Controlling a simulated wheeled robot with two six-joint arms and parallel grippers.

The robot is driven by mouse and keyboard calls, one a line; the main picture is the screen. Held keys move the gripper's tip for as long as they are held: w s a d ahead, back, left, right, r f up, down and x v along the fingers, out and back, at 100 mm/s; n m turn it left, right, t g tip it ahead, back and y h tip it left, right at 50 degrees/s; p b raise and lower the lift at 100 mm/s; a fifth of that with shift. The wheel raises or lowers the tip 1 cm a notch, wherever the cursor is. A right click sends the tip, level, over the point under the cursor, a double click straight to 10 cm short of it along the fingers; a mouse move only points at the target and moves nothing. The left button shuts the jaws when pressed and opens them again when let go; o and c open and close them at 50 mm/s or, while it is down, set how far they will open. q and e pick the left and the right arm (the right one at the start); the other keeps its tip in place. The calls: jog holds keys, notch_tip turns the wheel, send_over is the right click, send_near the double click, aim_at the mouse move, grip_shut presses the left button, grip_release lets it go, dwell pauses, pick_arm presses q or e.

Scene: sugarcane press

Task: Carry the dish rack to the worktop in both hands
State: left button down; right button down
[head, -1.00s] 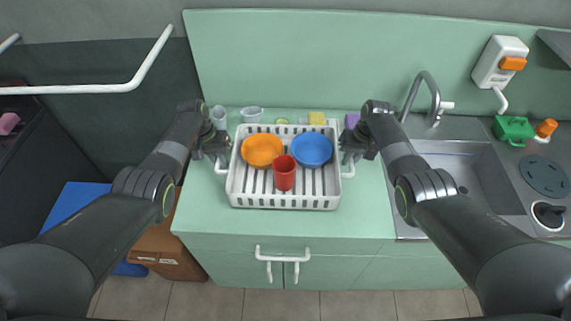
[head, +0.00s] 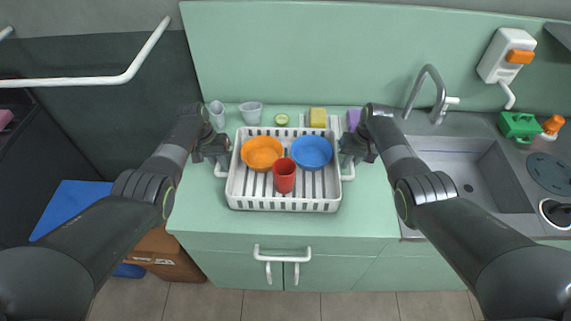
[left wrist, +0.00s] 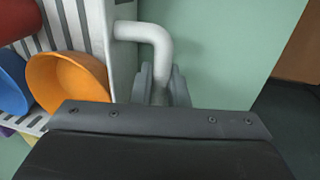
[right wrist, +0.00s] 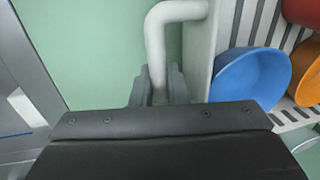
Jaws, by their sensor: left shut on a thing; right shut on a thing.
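The white dish rack (head: 285,204) is over the green worktop (head: 205,222) in the head view; I cannot tell whether it touches it. It is level and holds an orange bowl (head: 261,152), a blue bowl (head: 312,151) and a red cup (head: 284,176). My left gripper (head: 221,160) is shut on the rack's left handle, a white bent tube (left wrist: 152,36) in the left wrist view. My right gripper (head: 348,160) is shut on the right handle, which shows in the right wrist view (right wrist: 155,38). The jaws hide part of each handle.
Behind the rack stand two clear cups (head: 250,113), a lime piece (head: 281,119), a yellow sponge (head: 318,117) and a purple item (head: 353,119). A sink (head: 470,170) with a tap (head: 436,90) lies to the right. Bare worktop shows in front of the rack.

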pick_arm(q)
jog(key=shift+f+b, duration=0.55)
jog(key=shift+f, duration=0.1)
pick_arm(e)
jog(key=shift+f, duration=0.7)
pick_arm(q)
jog(key=c, duration=1.4)
grip_release()
pick_arm(e)
jog(key=c, duration=1.4)
grip_release()
jog(key=shift+s+r, duration=0.1)
pick_arm(q)
jog(key=shift+r, duration=0.15)
notch_tip(320, 180, up, 12)
jog(key=a, duration=0.2)
jog(key=shift+f, duration=0.2)
pick_arm(e)
notch_tip(320, 180, up, 12)
jog(key=d, duration=0.2)
pick_arm(q)
jog(key=shift+a, duration=0.15)
pick_arm(e)
jog(key=shift+d, duration=0.1)
